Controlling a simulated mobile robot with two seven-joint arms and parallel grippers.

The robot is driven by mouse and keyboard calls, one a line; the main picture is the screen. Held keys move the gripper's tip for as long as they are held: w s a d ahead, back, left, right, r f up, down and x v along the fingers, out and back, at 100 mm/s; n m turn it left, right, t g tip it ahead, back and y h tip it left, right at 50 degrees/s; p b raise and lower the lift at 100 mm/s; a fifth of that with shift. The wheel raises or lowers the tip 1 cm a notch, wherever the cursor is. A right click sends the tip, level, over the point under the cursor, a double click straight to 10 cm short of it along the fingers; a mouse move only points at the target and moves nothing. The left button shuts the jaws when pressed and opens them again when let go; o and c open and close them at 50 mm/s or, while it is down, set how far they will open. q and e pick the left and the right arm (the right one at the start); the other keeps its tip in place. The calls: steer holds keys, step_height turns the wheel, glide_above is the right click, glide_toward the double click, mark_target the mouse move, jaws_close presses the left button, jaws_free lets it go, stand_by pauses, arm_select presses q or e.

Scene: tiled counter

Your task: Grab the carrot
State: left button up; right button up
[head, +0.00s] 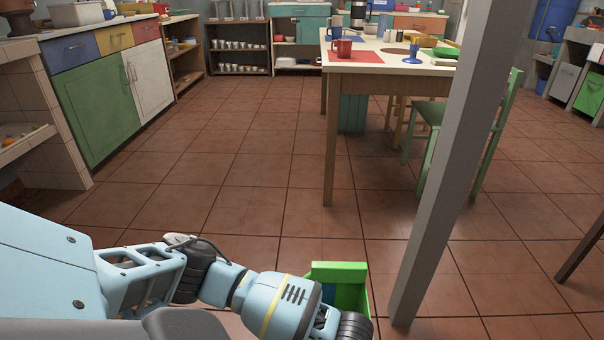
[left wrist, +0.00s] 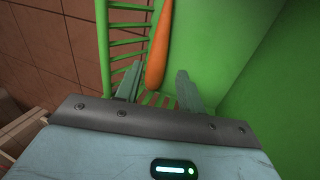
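An orange carrot (left wrist: 159,45) shows in the left wrist view, inside or over a green slatted crate (left wrist: 240,45). Its thick lower end lies between the two fingers of my left gripper (left wrist: 155,84), with a gap visible at the right finger. The fingers are spread apart. In the head view my left arm reaches down at the bottom, beside a green box (head: 338,268); the gripper's fingers and the carrot are hidden there. My right gripper is not seen.
A grey post (head: 450,160) stands right of the green box. A wooden table (head: 385,64) with a red mug (head: 343,48) and a green chair (head: 432,113) stand further back. Cabinets (head: 98,108) line the left. The tiled floor (head: 240,150) between is clear.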

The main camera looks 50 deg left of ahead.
arm_select(q)
steer(key=shift+x, duration=0.95)
steer(key=shift+b, duration=0.3)
steer(key=b+x, duration=0.1)
steer(key=x, duration=0.1)
steer(key=b+x, duration=0.2)
steer(key=x, duration=0.1)
steer(key=shift+w+a, duration=0.15)
steer(key=shift+a, duration=0.1)
